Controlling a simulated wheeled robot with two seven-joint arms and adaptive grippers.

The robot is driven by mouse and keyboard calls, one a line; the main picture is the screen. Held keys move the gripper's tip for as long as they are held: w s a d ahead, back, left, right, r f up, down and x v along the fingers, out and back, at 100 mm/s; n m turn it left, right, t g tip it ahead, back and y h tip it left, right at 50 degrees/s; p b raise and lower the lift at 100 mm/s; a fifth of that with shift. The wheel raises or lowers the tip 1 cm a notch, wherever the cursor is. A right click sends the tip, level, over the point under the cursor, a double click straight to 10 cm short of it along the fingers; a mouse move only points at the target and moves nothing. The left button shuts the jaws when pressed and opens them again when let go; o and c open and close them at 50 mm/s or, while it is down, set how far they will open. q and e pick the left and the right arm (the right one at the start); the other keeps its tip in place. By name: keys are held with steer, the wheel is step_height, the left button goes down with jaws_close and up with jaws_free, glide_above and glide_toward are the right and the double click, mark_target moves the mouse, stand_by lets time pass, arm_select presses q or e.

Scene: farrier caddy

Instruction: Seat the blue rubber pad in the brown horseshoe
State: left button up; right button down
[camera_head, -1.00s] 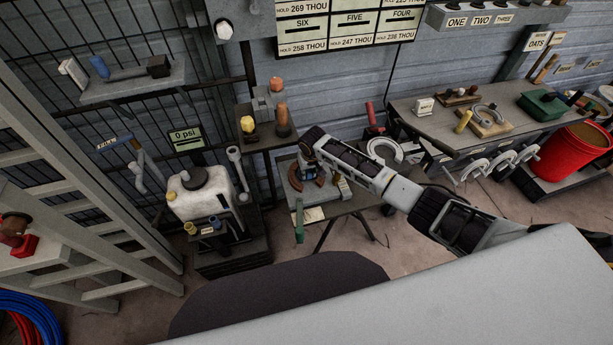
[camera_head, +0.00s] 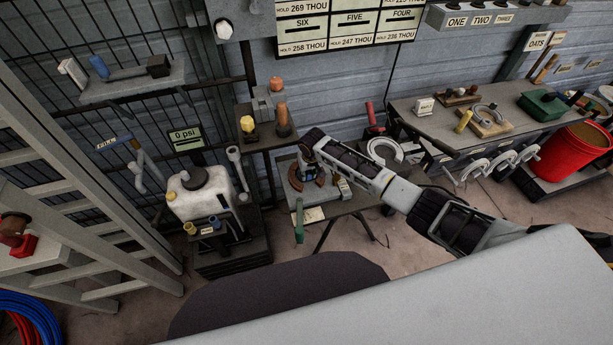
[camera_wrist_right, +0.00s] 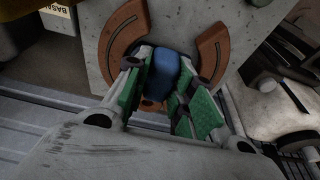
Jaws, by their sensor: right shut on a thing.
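The brown horseshoe (camera_wrist_right: 208,57) lies on a pale grey plate (camera_wrist_right: 180,15) in the right wrist view. In the head view the horseshoe (camera_head: 326,182) shows as a small brown piece on the small table, partly hidden by my right arm. The blue rubber pad (camera_wrist_right: 163,72) sits between the green-lined fingers of my right gripper (camera_wrist_right: 160,95), which is shut on it. The pad is at the middle of the horseshoe, between its two arms. I cannot tell whether it touches the plate. In the head view my right gripper (camera_head: 308,165) points down over the table. My left gripper is not in view.
A white tank (camera_head: 208,200) stands left of the small table. A shelf with a yellow-topped tool (camera_head: 247,125) and orange handles is just behind. A bench (camera_head: 440,125) with several items and a red bucket (camera_head: 565,155) stand to the right.

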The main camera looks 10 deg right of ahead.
steer(key=shift+f, duration=0.25)
stand_by(0.7)
steer(key=c, duration=1.1)
jaws_free()
steer(key=shift+v, duration=6)
